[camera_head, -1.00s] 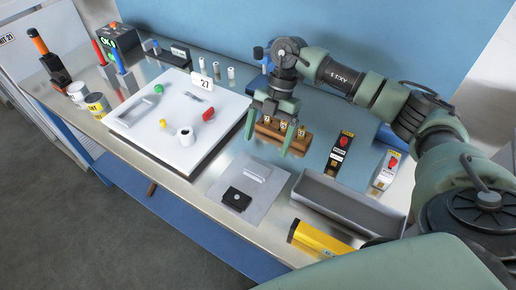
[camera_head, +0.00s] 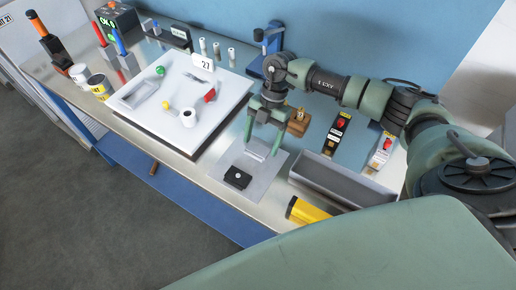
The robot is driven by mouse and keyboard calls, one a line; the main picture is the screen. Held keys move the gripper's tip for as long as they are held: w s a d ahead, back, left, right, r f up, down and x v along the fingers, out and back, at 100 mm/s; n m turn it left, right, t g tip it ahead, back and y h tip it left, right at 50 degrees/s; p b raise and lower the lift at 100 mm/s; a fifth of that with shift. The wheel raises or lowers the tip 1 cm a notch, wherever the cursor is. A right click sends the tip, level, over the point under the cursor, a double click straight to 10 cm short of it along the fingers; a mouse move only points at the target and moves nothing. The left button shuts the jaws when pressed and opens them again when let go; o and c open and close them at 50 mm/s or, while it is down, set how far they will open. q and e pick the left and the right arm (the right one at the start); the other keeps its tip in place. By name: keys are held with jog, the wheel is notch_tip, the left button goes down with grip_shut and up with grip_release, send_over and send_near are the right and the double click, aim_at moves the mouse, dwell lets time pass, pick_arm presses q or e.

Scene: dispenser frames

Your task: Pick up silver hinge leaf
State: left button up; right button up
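A flat silver piece that looks like the hinge leaf (camera_head: 257,150) lies on the grey mat (camera_head: 258,187) near the front of the bench. My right gripper (camera_head: 264,138) is open, with its green fingers pointing down on either side above this piece. I cannot tell whether the fingers touch it. The fingers and palm partly cover the mat's far side. A black square block (camera_head: 237,178) with a light round spot lies on the mat in front of the silver piece. My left gripper is not in view.
A white board (camera_head: 150,124) with several small parts stands to the left. A grey open tray (camera_head: 318,177) and a yellow object (camera_head: 306,211) lie to the right. A wooden block (camera_head: 298,127) stands behind the gripper. Two labelled switch boxes stand farther right.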

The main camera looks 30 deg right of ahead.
jog(key=c, duration=1)
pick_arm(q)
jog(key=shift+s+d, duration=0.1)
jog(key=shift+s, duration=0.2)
pick_arm(e)
jog(key=shift+c, duration=0.3)
